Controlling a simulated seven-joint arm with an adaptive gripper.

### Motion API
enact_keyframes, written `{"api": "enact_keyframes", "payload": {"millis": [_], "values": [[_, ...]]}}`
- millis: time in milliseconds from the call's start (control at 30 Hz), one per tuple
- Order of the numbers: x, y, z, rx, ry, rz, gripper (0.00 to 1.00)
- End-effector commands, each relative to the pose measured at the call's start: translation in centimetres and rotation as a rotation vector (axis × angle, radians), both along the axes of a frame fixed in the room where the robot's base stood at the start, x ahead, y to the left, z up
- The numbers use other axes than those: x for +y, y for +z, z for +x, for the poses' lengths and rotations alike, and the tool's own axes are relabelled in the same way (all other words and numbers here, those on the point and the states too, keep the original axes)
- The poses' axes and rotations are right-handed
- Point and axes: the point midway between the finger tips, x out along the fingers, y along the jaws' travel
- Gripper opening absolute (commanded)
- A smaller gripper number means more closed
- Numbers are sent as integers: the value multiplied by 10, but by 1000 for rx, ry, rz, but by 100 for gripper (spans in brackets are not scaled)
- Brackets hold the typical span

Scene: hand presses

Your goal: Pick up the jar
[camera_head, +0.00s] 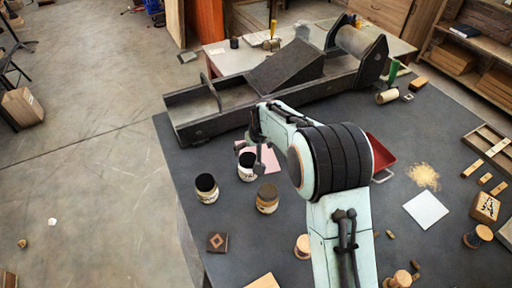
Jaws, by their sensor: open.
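Three small jars with pale labels stand on the dark table. One jar with a dark top (247,173) is right by my gripper (250,157), and the gripper's fingers partly cover it. Another jar with a black top (206,195) stands to its left and nearer. A third jar with a brown top (267,206) stands below and to the right. My gripper is open, with its fingers over or around the upper part of the first jar. I cannot tell whether they touch it. The far finger and the palm are partly hidden by my arm.
A long dark metal press (220,115) lies across the back of the table (225,245). A pink sheet (272,160) lies behind the jars, and a red tray (381,158) is right of my arm. The table's left edge is close.

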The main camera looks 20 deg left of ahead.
Motion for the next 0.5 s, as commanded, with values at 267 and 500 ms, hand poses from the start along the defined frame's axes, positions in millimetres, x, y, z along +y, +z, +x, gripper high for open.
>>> {"api": "enact_keyframes", "payload": {"millis": [267,500], "values": [[15,-35,2,12,20,-7,86],[22,-63,13,9,19,-6,86]]}}
